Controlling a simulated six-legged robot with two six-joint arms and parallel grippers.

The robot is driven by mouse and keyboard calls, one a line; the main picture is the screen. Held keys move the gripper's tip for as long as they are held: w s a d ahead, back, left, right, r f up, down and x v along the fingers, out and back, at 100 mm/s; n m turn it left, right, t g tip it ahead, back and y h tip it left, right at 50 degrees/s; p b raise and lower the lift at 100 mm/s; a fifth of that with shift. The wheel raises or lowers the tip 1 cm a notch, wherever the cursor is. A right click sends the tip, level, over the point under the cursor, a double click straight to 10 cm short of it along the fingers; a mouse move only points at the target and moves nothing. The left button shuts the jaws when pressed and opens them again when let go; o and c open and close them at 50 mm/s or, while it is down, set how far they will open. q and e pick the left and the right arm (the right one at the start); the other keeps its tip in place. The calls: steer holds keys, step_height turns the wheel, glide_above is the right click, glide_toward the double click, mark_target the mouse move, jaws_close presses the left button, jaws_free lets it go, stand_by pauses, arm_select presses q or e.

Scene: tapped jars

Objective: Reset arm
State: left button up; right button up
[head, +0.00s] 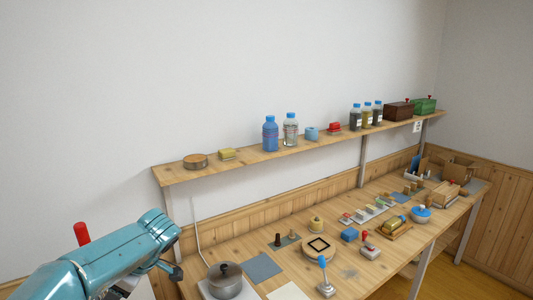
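My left arm, teal, comes in from the lower left. Its gripper (172,269) shows only as a small dark part beside the near left end of the workbench (340,275), left of the grey lidded pot (226,284). Its fingers are mostly hidden, so I cannot tell if it is open or shut, and I see nothing held. My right gripper is out of view. On the wall shelf (240,165) stand a blue jar (270,135), a clear jar (291,132) and three blue-capped jars with dark or yellowish contents (367,116).
The bench holds a blue-grey mat (263,267), a blue-handled stamp (324,278), a red-handled stamp (369,246), a blue bowl (421,215) and an open cardboard box (455,169). A brown box (398,112) and a green box (424,106) stand at the shelf's far end.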

arm_select(q)
steer(key=w+f+m+t+y, duration=0.1)
steer(key=w+f+m+t, duration=0.2)
steer(key=f, duration=0.5)
steer(key=w+f+m+t, duration=0.2)
steer(key=f+m+t, duration=0.2)
steer(key=f, duration=0.5)
steer(key=s+d+f+m+g+h, duration=0.2)
steer(key=s+d+f+m+h, duration=0.6)
steer(key=s+d+f, duration=0.7)
steer(key=s+d+f+g+h+b, duration=0.1)
steer(key=s+d+f+g+h, duration=0.15)
steer(key=s, duration=0.55)
steer(key=s+d+f+g+h+b, duration=0.1)
steer(key=s+d+f+g+h, duration=0.15)
steer(key=s, duration=0.55)
steer(key=shift+m+y, duration=0.3)
steer(key=shift+m, duration=0.1)
steer(key=shift+w+d+f+b, duration=0.1)
steer(key=shift+w+f+b, duration=0.05)
steer(key=shift+f+b, duration=2.2)
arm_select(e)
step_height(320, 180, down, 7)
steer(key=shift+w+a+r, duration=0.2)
